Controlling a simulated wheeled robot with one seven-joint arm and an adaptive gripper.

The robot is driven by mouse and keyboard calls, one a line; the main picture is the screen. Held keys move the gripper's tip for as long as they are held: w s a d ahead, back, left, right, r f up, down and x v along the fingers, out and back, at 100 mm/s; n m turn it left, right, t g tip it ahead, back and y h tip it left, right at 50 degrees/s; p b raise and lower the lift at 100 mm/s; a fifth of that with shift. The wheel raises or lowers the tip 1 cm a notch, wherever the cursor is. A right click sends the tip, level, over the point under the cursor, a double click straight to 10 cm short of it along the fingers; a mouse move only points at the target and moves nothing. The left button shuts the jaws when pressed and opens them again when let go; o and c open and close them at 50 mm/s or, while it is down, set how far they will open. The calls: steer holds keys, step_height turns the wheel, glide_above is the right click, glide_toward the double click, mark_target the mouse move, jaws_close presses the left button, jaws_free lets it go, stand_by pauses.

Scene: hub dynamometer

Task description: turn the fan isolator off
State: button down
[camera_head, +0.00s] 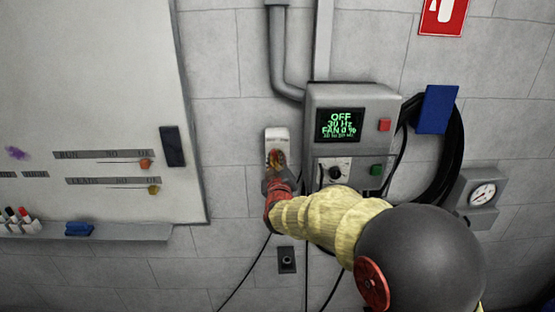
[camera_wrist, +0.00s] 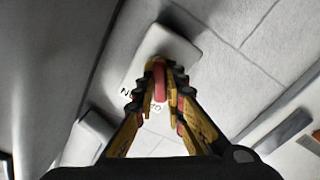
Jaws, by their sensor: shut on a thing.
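The fan isolator is a small pale box (camera_head: 277,134) on the wall, left of the grey control box. In the wrist view its pale plate (camera_wrist: 174,46) carries dark lettering that reads partly as ON, the rest being covered by my fingers. A red handle (camera_wrist: 160,78) stands out from the plate. My gripper (camera_head: 277,160) is in front of the isolator's lower part. In the wrist view the yellow and black fingers of my gripper (camera_wrist: 160,82) are shut on the red handle, one on each side. The handle's exact setting cannot be told.
The control box (camera_head: 348,95) has a screen (camera_head: 339,124) reading OFF, 30 Hz, FAN 0 %, with a red button (camera_head: 384,125), a green button (camera_head: 376,170) and a black knob (camera_head: 335,172). A whiteboard (camera_head: 90,90) is at left. Cables hang below.

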steer(key=shift+a+n, duration=0.1)
steer(key=shift+n, duration=1.1)
steer(key=shift+f, duration=0.1)
steer(key=c, duration=1.8)
jaws_free()
steer(key=shift+c, duration=0.2)
steer(key=s, duration=1.2)
